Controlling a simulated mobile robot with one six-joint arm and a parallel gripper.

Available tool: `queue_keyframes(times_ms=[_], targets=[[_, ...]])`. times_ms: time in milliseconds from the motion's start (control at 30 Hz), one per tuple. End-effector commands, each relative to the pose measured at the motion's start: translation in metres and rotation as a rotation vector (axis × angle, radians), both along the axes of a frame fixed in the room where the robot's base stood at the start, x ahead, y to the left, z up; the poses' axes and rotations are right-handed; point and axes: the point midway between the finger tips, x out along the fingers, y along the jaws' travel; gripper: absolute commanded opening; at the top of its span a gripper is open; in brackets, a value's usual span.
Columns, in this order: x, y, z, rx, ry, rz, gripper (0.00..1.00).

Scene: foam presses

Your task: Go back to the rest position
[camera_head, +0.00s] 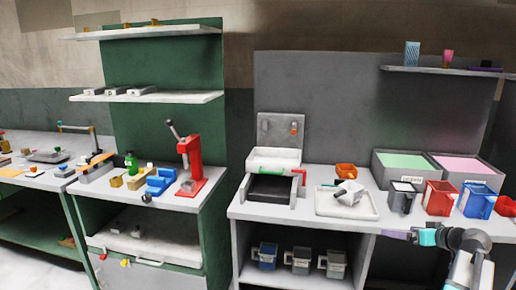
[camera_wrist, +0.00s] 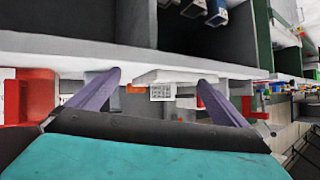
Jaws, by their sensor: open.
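My gripper (camera_head: 398,234) is at the lower right in the head view, in front of the right workbench's front edge. The rest of my arm runs from it toward the bottom right corner. In the wrist view my gripper (camera_wrist: 159,78) shows two purple fingers spread apart, with nothing held between them. A teal part of it fills the bottom of that view. The bench's pale front edge (camera_wrist: 60,48) lies beyond the fingers.
The right workbench (camera_head: 290,209) bears a white tray (camera_head: 326,206), a grey jug (camera_head: 402,197), a red jug (camera_head: 438,198) and a blue jug (camera_head: 478,201). Bins with green foam (camera_head: 405,161) and pink foam (camera_head: 467,165) stand behind. Several jugs sit on the lower shelf.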

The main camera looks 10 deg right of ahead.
Motion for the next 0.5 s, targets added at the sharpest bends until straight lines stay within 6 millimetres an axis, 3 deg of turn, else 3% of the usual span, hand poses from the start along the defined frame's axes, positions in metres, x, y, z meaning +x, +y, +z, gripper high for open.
queue_keyframes(times_ms=[200,500], targets=[[0.020,0.067,-0.081,0.098,0.149,0.043,0.99],[0.022,0.167,-0.193,0.203,0.390,0.089,0.99]])
